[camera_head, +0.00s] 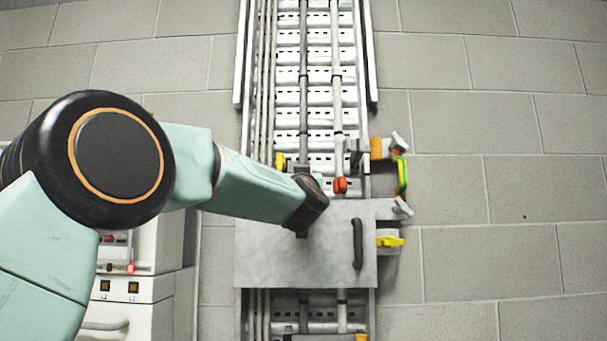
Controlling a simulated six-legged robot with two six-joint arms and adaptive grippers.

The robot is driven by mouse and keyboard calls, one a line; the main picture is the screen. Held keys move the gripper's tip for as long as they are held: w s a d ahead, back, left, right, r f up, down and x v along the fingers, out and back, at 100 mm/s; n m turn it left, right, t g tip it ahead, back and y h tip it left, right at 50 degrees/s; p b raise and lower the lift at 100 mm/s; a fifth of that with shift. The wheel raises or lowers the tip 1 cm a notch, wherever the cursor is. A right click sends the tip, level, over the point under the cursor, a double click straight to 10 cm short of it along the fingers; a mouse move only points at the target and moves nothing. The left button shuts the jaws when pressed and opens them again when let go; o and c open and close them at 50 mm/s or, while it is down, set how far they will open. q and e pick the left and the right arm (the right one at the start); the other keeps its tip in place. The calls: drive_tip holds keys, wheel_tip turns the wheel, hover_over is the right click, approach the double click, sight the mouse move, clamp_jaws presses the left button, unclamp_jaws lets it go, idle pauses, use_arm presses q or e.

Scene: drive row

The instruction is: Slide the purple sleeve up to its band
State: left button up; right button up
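My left arm comes in from the left, and its dark gripper (302,234) is in front of the upper left part of a grey metal plate. The fingers are small and seen from behind, so I cannot tell whether they are open or shut, or whether they hold anything. I see no purple sleeve; the gripper and the plate hide part of the pipes. A grey pipe (303,105) runs down to the gripper. A pale pipe (337,120) runs beside it, with dark rings on it. I cannot tell which ring is the sleeve's band. My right gripper is not in view.
The grey plate (265,265) has a black handle (358,243) and covers part of the slotted cable tray (319,75). A red-orange part (340,185) sits at its top edge. Yellow (390,241) and green (402,176) fittings stick out right. A white cabinet (140,315) stands lower left.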

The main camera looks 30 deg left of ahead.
use_arm(q)
drive_tip(key=shift+w+a+f, duration=0.2)
drive_tip(key=shift+w+a, duration=0.2)
drive_tip(key=shift+w, duration=0.1)
drive_tip(key=shift+w+a, duration=0.1)
drive_tip(key=shift+c, duration=0.5)
drive_tip(key=shift+s+d+r, duration=0.2)
drive_tip(key=shift+s+d, duration=0.1)
drive_tip(key=shift+s, duration=0.05)
drive_tip(key=c, duration=0.5)
clamp_jaws()
